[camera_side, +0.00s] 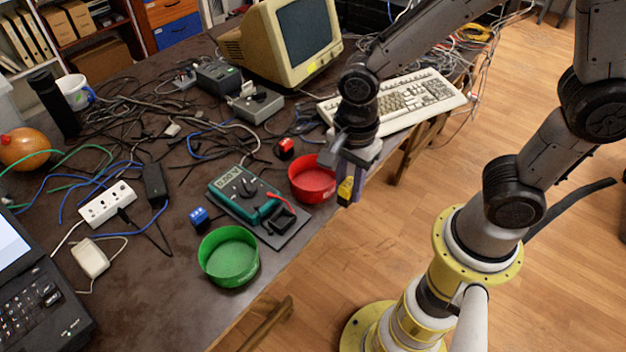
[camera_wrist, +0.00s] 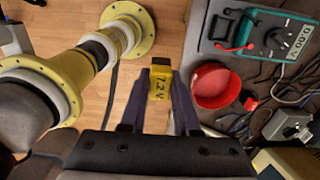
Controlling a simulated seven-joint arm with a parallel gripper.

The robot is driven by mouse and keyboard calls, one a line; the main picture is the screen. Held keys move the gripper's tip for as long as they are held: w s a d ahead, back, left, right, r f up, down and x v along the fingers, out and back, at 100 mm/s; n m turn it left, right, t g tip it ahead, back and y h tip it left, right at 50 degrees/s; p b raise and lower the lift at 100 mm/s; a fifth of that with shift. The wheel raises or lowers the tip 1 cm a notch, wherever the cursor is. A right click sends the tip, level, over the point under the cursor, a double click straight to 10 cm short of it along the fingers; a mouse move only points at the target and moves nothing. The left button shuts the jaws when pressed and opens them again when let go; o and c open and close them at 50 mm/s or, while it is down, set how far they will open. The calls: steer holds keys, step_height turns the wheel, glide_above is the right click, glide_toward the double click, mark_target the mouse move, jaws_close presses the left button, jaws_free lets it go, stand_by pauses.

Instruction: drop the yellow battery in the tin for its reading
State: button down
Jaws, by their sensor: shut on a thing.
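My gripper (camera_side: 348,194) is shut on the yellow battery (camera_side: 346,189) and holds it beyond the table edge, to the right of the red tin (camera_side: 314,194). In the wrist view the battery (camera_wrist: 160,84) is between the two fingers, with "7.2 V" on its side. The red tin (camera_wrist: 198,98) is to the right there, apart from the battery, and looks empty. A green tin (camera_side: 229,277) stands nearer the table's front edge and also looks empty. A teal meter (camera_side: 243,191) with a black cradle lies between the tins. Its display seems to read 0.00 V.
A blue block (camera_side: 198,216) lies left of the meter and a red block (camera_side: 284,148) behind the red tin. A keyboard (camera_side: 405,103) and monitor (camera_side: 291,45) stand behind. Cables and a power strip (camera_side: 107,204) clutter the left.

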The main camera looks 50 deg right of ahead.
stand_by(0.3)
steer(key=w+n, duration=0.2)
steer(key=w, duration=0.1)
steer(key=m, duration=0.2)
glide_above(317, 181)
steer(key=shift+f, duration=5.7)
steer(key=c, duration=0.6)
jaws_free()
steer(key=shift+o, duration=0.2)
